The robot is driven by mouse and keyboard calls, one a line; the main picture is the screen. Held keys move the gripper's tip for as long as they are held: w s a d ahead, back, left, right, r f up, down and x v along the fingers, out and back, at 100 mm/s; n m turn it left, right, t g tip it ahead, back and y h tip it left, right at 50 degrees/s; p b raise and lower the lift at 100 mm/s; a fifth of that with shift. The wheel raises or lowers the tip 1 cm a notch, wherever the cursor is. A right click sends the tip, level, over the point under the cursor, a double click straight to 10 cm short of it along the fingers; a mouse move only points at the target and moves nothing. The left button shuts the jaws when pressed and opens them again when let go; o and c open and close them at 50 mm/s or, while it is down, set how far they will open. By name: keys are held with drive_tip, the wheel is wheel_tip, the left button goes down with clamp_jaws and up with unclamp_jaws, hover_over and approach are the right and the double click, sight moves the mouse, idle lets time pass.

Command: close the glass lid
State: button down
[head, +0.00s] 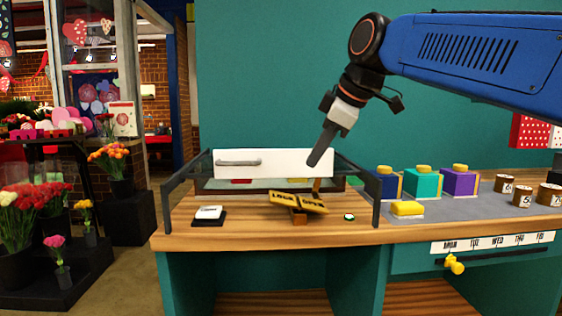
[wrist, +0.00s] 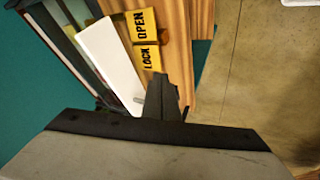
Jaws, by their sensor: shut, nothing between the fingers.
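The glass case on the bench has a dark frame (head: 375,205) with posts at both sides. A white panel (head: 290,160) with a grey handle (head: 240,162) lies across it; I take this as part of the glass lid, but cannot tell how far it is open. The wrist view shows the white panel (wrist: 105,55) and dark-edged glass (wrist: 62,22) beside it. My gripper (head: 315,160) is shut and empty, pointing down at the panel's right end. In the wrist view its fingers (wrist: 162,95) are close to the panel; contact cannot be told.
A yellow LOCK/OPEN plate (head: 300,203) sits tilted in front of the panel. A white-topped black item (head: 208,214) and a small green-white button (head: 349,217) are on the wooden bench (head: 250,235). Colored boxes (head: 425,184) stand to the right. Flowers (head: 110,157) are far left.

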drive_tip(key=w+a+r+n, duration=0.2)
drive_tip(key=a+r, duration=0.1)
drive_tip(key=r, duration=0.1)
drive_tip(key=shift+y, duration=0.3)
drive_tip(key=shift+w+a+f, duration=0.7)
drive_tip(key=shift+w+f, duration=0.6)
drive_tip(key=shift+w, duration=0.2)
drive_tip(key=shift+w+a+f, duration=0.65)
drive_tip(key=shift+w+f, duration=0.6)
drive_tip(key=shift+w, duration=0.25)
drive_tip(key=shift+w+a+f, duration=0.7)
drive_tip(key=shift+w+f, duration=0.6)
drive_tip(key=shift+w, duration=0.2)
drive_tip(key=w, duration=1.2)
drive_tip(key=shift+w, duration=0.4)
drive_tip(key=shift+w+r, duration=0.1)
drive_tip(key=shift+w, duration=0.35)
